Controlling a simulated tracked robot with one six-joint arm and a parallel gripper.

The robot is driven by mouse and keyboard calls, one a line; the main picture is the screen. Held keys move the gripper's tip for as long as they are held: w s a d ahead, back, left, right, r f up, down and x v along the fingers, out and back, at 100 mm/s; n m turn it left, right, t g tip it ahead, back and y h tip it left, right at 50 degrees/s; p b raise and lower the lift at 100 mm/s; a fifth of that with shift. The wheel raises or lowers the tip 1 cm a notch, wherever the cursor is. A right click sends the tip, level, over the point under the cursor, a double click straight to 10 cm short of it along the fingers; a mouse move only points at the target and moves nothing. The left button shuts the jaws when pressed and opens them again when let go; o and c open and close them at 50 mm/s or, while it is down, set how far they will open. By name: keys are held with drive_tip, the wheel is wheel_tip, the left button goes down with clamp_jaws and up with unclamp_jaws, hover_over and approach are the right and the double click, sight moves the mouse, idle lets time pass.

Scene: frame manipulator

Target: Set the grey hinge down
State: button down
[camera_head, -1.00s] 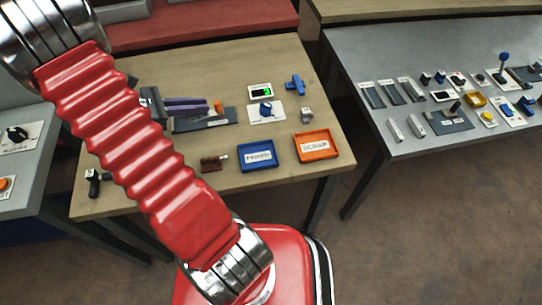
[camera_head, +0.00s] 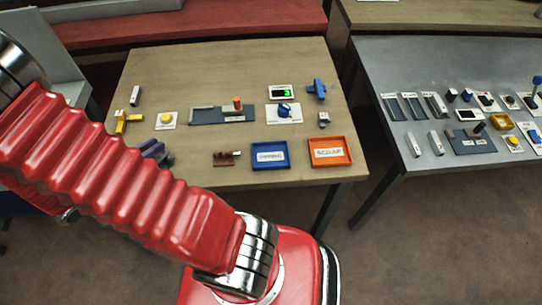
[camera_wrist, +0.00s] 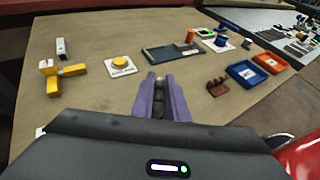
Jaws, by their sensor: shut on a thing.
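My gripper (camera_wrist: 161,80) has purple fingers and is shut on a small dark grey piece, which I take as the grey hinge (camera_wrist: 158,104). The fingers cover much of it, so its shape is unclear. In the head view my gripper (camera_head: 154,149) is at the left front part of the wooden table (camera_head: 215,73), partly behind my red arm. The held piece cannot be made out there. I cannot tell whether it touches the tabletop.
A yellow button (camera_head: 166,119), a yellow-and-white part (camera_head: 123,121) and a dark plate (camera_head: 208,115) with an orange knob lie behind my gripper. A brown block (camera_head: 224,158), blue tray (camera_head: 270,164) and orange tray (camera_head: 331,161) are to its right. Bare wood surrounds it.

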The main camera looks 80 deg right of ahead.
drive_tip(key=w+a+f+n+t+y, duration=0.1)
drive_tip(key=w+a+f+n+t, duration=0.1)
drive_tip(key=w+a+n+t, duration=0.4)
drive_tip(key=w+a+f+n+t+y, duration=0.1)
drive_tip(key=w+a+f+n+t, duration=0.2)
drive_tip(key=w+a, duration=1.2)
drive_tip(key=a+n+t, duration=0.3)
drive_tip(key=a+t, duration=0.1)
drive_tip(key=a, duration=0.1)
drive_tip(key=shift+w+a, duration=0.15)
